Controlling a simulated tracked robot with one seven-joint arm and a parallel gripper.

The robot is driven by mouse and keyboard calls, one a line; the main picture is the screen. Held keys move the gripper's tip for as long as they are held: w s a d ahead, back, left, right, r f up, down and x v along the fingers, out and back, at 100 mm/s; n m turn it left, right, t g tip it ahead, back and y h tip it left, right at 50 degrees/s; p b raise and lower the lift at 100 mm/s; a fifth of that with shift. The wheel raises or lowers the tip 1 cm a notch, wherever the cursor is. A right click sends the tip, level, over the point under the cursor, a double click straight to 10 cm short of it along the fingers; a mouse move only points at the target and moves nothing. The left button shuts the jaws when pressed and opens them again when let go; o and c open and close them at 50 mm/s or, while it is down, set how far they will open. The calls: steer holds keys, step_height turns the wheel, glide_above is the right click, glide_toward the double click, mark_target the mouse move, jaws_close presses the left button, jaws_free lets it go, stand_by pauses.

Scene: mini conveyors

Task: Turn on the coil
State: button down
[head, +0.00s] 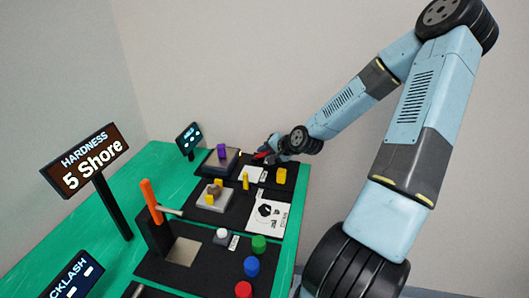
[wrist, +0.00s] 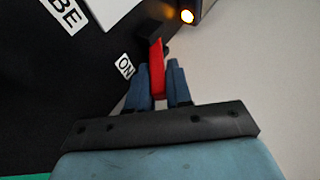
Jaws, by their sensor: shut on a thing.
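A red switch lever (wrist: 157,70) rises from a black base beside an "ON" label (wrist: 125,66) in the wrist view. My gripper (wrist: 158,82) has its two blue fingers on either side of the lever and is shut on it. In the head view my gripper (head: 270,154) is at the far right corner of the table, with a bit of red (head: 262,155) at its tips. I cannot make out the coil itself for sure.
The green table (head: 120,195) carries several black stations. A yellow block (head: 281,175) and a yellow post (head: 246,181) stand near my gripper. Green (head: 259,243), blue (head: 251,266) and red (head: 243,289) buttons are at the front. A "HARDNESS" display (head: 88,160) stands at left.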

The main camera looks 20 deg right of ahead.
steer(key=shift+s+f, duration=0.1)
steer(key=c, duration=1.1)
jaws_free()
steer(key=shift+v, duration=6.85)
